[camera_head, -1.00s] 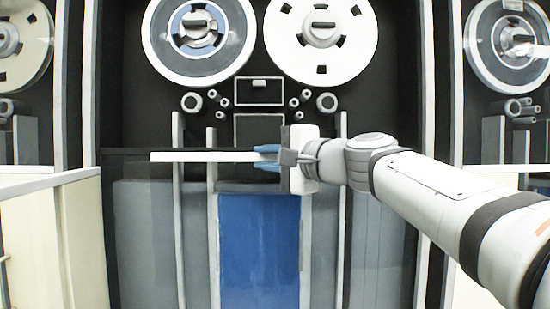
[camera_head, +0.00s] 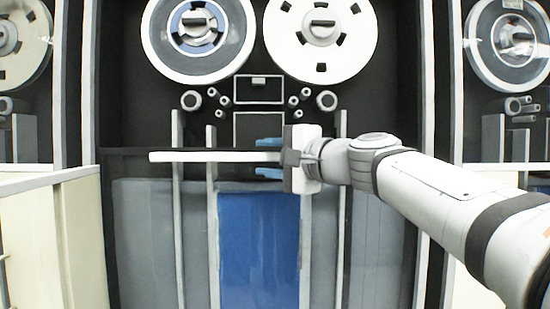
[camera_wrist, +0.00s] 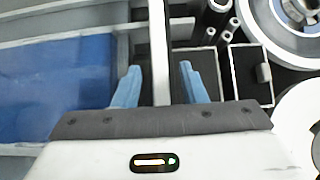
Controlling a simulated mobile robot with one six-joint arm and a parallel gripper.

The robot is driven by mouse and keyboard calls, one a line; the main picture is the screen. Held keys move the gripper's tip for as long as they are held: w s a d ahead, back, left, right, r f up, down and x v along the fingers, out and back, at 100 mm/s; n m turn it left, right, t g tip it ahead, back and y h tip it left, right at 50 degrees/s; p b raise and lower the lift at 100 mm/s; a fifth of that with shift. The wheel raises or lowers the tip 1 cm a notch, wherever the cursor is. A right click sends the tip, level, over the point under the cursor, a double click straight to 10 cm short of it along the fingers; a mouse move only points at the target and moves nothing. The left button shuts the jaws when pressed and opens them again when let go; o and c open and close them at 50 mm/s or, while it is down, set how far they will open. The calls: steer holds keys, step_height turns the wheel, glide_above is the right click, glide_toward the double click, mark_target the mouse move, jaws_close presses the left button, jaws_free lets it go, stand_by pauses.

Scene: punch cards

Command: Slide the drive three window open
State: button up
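The drive window's long white handle bar (camera_head: 200,156) runs level across the middle of the tape drive in the head view. Below it a see-through window pane (camera_head: 145,240) covers the drive's lower half, while the reels above are uncovered. My gripper (camera_head: 268,157) is at the bar's right part, with one blue finger above the bar and one below it. In the wrist view my gripper (camera_wrist: 160,68) is open, with the white bar (camera_wrist: 160,50) between its fingers and a gap on both sides. The bar's right end is hidden behind my gripper.
A blue-rimmed reel (camera_head: 199,35) and a white reel (camera_head: 320,38) sit above, with small rollers and a black box (camera_head: 258,90) between them. Neighbouring drives stand left and right, with a cream panel (camera_head: 60,245) at lower left.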

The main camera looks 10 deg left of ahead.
steer(key=v, duration=0.7)
steer(key=shift+p, duration=0.3)
steer(key=shift+d+p, duration=0.2)
steer(key=shift+p, duration=0.15)
steer(key=s+d+f+n+g+h+p, duration=0.35)
steer(key=d+f+h+p, duration=0.5)
steer(key=p, duration=0.85)
steer(key=s+d+f+n+g+h+p, duration=0.3)
steer(key=s+d+h+p, duration=0.3)
steer(key=s+d+p, duration=0.6)
steer(key=shift+s+d+f+h+p, duration=0.4)
steer(key=shift+d+f+p, duration=0.5)
steer(key=shift+d+p, duration=0.15)
steer(key=shift+g, duration=0.25)
steer(key=shift+c, duration=0.2)
